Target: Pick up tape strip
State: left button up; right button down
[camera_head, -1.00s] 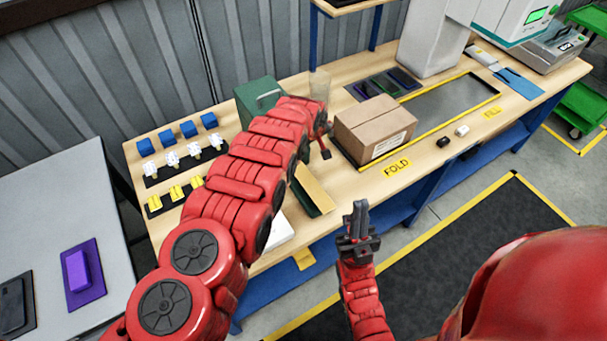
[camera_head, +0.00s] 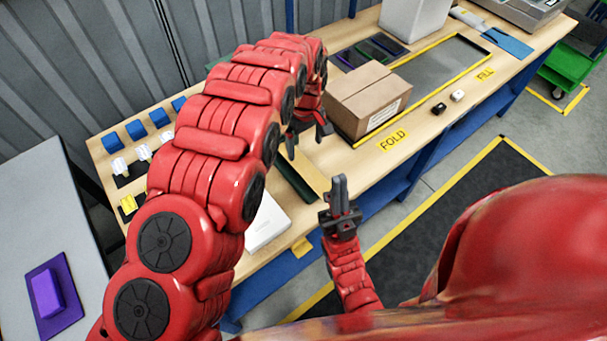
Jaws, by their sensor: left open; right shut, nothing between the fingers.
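A tan strip (camera_head: 312,177) lies along a dark green holder (camera_head: 292,180) near the front edge of the workbench, left of the carton; I cannot tell for sure that it is the tape strip. My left gripper (camera_head: 308,140) is open and empty, above the bench just behind the tan strip, its fingers pointing down and apart from it. The brown carton (camera_head: 368,98) stands closed, right of my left gripper. My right gripper (camera_head: 341,195) is shut and empty, pointing up in front of the bench edge.
The wooden workbench (camera_head: 425,135) has a yellow-framed grey area (camera_head: 445,72) behind and right of the carton. A white block (camera_head: 267,222) sits left of the tan strip. Blue, white and yellow pieces line the left end, partly hidden by my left arm.

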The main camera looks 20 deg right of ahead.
aim_at(304, 167)
pick_arm(q)
notch_tip(304, 167, down, 3)
jog(key=shift+s+r+p, duration=0.15)
jog(key=shift+r+p, duration=0.05)
jog(key=shift+p, duration=0.55)
jog(key=shift+f, duration=0.3)
jog(key=shift+w+a+f+p, duration=0.1)
jog(key=shift+w+f+p, duration=0.1)
jog(key=shift+f+p, duration=0.5)
jog(key=shift+w+f+p, duration=0.2)
jog(key=shift+f+p, duration=0.3)
jog(key=shift+f, duration=1.5)
jog(key=c, duration=1.1)
